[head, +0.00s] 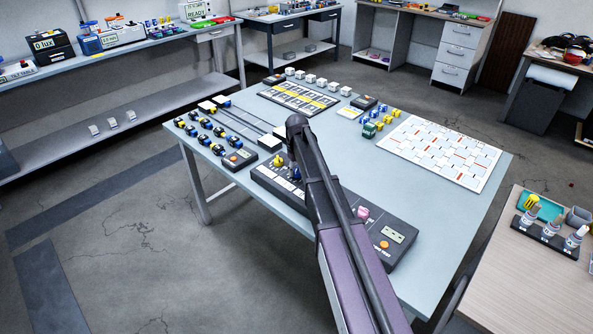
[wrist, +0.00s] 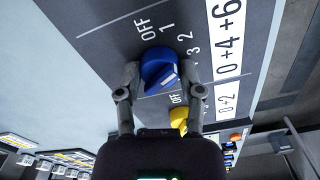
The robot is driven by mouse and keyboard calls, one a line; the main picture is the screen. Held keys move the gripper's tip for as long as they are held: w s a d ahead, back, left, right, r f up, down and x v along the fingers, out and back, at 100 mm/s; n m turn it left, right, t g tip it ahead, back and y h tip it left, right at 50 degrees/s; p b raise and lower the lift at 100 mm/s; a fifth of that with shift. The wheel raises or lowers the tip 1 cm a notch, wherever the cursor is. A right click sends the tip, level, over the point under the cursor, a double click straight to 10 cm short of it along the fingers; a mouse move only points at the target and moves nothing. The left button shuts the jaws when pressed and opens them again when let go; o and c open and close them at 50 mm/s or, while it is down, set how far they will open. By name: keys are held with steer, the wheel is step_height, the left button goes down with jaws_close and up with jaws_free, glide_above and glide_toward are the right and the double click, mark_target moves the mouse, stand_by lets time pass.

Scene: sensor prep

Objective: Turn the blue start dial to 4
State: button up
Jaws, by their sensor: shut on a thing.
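The blue dial (wrist: 157,66) is on a dark panel in the wrist view, beside printed marks OFF, 1, 2 and 3. My gripper (wrist: 161,84) has one finger on each side of the dial and is shut on it. The right finger hides part of the scale past 3, and I see no 4 at the dial. The dial has a ridged grip; its exact setting I cannot tell. In the head view the blue dial (head: 295,173) shows beside my arm, which hides part of the panel (head: 265,184).
A yellow dial (wrist: 180,116) with its own OFF mark is close below the blue one. Blue and yellow parts (head: 205,124) stand to the left.

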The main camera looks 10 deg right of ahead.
steer(key=m, duration=0.5)
steer(key=shift+s+m, duration=0.2)
steer(key=shift+m, duration=0.1)
steer(key=m, duration=0.6)
steer(key=o, duration=1.2)
steer(key=shift+w, duration=0.1)
steer(key=shift+c, duration=0.2)
